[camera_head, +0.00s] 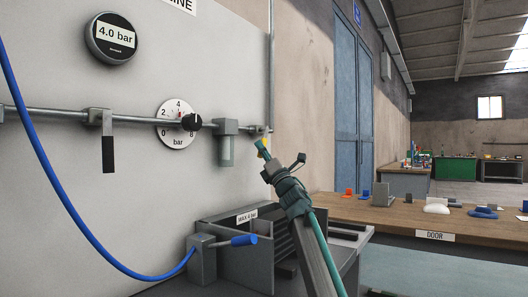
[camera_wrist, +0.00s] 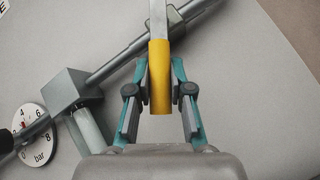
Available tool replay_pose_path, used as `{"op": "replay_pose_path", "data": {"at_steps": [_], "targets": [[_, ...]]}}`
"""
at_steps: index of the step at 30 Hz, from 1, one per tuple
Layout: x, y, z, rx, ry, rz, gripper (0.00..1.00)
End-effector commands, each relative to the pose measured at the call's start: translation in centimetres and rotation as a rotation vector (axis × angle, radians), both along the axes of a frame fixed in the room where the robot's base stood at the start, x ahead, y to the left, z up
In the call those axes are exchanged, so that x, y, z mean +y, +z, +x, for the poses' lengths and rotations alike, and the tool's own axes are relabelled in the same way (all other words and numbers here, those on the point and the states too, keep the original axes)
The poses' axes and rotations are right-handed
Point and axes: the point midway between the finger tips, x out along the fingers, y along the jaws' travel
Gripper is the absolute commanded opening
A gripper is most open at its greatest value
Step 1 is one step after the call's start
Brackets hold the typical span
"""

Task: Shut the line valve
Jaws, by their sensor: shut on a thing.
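The line valve has a yellow lever handle (camera_wrist: 159,78) on a flat grey arm, mounted on the pipe (camera_wrist: 118,58). In the wrist view the lever crosses the pipe at a slant. My gripper (camera_wrist: 160,80) has its two teal fingers closed on the sides of the yellow handle. In the head view my gripper (camera_head: 263,152) is at the right end of the wall pipe (camera_head: 65,112) and hides most of the valve and its handle (camera_head: 264,142). A digital gauge (camera_head: 110,38) reads 4.0 bar.
Left of the valve on the pipe are a filter block (camera_head: 226,142), a pressure dial (camera_head: 174,124) with a black knob and a black-handled lever (camera_head: 108,150). A wooden bench (camera_head: 400,216) is at right.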

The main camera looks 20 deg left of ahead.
Motion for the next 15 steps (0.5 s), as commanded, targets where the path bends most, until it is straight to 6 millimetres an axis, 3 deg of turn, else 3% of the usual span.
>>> {"op": "replay_pose_path", "data": {"at_steps": [1, 2, 6, 15], "targets": [[-0.01, -0.01, -0.02, 0.000, 0.000, 0.000, 0.00], [-0.01, -0.01, -0.02, 0.000, 0.000, 0.000, 0.22], [-0.01, -0.01, -0.01, 0.000, 0.000, 0.000, 0.45], [-0.03, -0.03, 0.00, 0.000, 0.000, 0.000, 0.46]]}}
